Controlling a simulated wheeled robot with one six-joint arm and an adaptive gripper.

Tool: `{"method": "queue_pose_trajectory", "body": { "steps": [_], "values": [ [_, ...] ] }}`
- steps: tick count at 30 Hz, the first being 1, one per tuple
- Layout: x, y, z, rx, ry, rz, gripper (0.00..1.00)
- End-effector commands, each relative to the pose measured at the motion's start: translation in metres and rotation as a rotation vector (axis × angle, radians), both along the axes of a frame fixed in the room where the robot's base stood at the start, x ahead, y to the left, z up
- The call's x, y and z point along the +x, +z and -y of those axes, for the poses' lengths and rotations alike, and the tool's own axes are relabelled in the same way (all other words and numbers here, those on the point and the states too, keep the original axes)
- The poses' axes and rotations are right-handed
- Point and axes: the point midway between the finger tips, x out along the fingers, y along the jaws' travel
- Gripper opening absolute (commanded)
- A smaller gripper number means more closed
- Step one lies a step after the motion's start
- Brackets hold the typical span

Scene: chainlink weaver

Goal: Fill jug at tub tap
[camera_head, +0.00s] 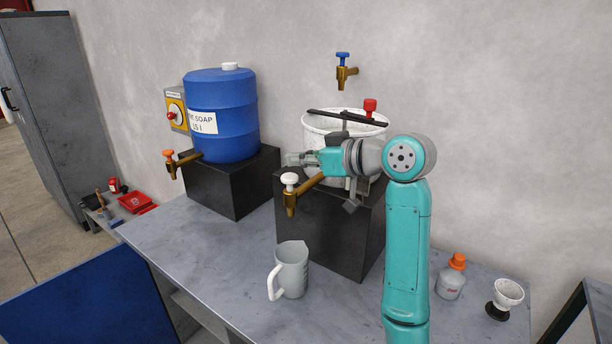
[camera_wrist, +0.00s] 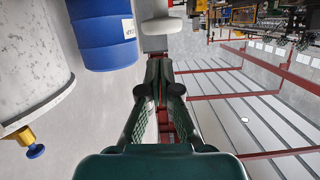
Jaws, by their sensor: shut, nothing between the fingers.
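The light grey jug (camera_head: 292,272) stands upright on the bench with its handle to the left. The white tub (camera_head: 318,128) sits on a black block. Its brass tap (camera_head: 306,187) has a white handle (camera_head: 289,179) and points down above the jug in the picture; I cannot tell whether the spout is exactly over the jug's mouth. No water shows. My gripper (camera_head: 292,159) is shut and empty, just above the white handle in the head view, with no clear contact. In the wrist view my fingertips (camera_wrist: 160,66) are together, near a white rounded part (camera_wrist: 163,25).
A blue soap drum (camera_head: 221,115) with an orange-handled tap (camera_head: 174,161) stands on another block at left. A blue-handled wall tap (camera_head: 343,72) is above the tub. A bottle (camera_head: 452,279) and a white cup-like item (camera_head: 508,293) stand at right. Bench left of the jug is clear.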

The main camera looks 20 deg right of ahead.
Motion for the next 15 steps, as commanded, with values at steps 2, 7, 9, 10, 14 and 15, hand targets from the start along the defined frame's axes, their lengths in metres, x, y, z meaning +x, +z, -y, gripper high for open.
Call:
{"method": "queue_pose_trajectory", "body": {
  "steps": [2,7,9,10,14,15],
  "values": [
    [-0.015,0.005,0.013,-0.002,-0.004,0.003,0.00],
    [-0.043,0.015,0.033,-0.002,-0.003,0.006,0.00],
    [-0.052,0.019,0.040,0.000,-0.003,0.007,0.00],
    [-0.056,0.020,0.043,0.000,-0.003,0.006,0.00],
    [-0.069,0.025,0.052,0.000,-0.001,0.007,0.00],
    [-0.072,0.026,0.054,0.000,-0.002,0.007,0.00]
  ]
}}
